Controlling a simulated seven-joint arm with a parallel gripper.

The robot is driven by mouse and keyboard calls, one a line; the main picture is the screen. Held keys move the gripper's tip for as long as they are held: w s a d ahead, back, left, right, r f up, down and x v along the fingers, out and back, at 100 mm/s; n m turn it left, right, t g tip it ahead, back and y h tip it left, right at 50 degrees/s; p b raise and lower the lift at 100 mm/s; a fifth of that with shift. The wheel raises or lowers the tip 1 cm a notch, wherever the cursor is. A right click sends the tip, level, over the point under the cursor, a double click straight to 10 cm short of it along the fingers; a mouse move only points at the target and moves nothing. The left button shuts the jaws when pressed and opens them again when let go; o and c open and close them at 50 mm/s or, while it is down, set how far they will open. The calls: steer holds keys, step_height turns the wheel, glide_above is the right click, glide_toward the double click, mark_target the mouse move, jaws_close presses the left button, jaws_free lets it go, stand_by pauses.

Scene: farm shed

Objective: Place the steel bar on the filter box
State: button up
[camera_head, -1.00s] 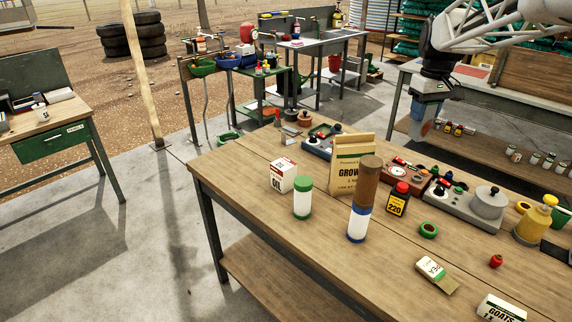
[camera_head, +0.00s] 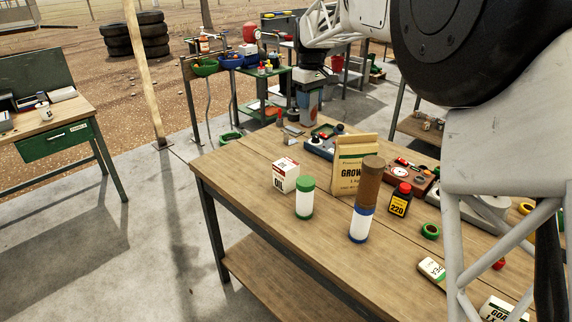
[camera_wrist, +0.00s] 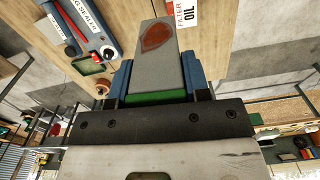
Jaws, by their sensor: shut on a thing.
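The steel bar (camera_wrist: 155,58), grey with a reddish-brown rust patch, is clamped between the blue fingers of my gripper (camera_wrist: 159,82) in the wrist view and sticks out beyond them. In the head view my gripper (camera_head: 309,112) hangs above the far left part of the bench, behind the filter box. The filter box (camera_head: 286,175) is a small white carton marked OIL, standing upright on the wooden bench. Its printed side also shows in the wrist view (camera_wrist: 186,12), just right of the bar's far end. The bar looks apart from the box.
A green-lidded jar (camera_head: 304,198) stands right in front of the box. A paper growers' bag (camera_head: 352,165) stands to its right, and a bag sealer (camera_head: 321,146) lies behind. A brown-topped cylinder stack (camera_head: 366,198) stands further right. The bench's left front corner is bare.

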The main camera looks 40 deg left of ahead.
steer(key=s+a+n, duration=0.1)
steer(key=s+a, duration=0.3)
steer(key=a, duration=0.2)
steer(key=shift+d+f, duration=0.1)
steer(key=shift+f, duration=2.7)
steer(key=shift+f, duration=0.1)
steer(key=shift+f, duration=2.35)
steer(key=shift+f, duration=2.55)
steer(key=shift+f, duration=0.1)
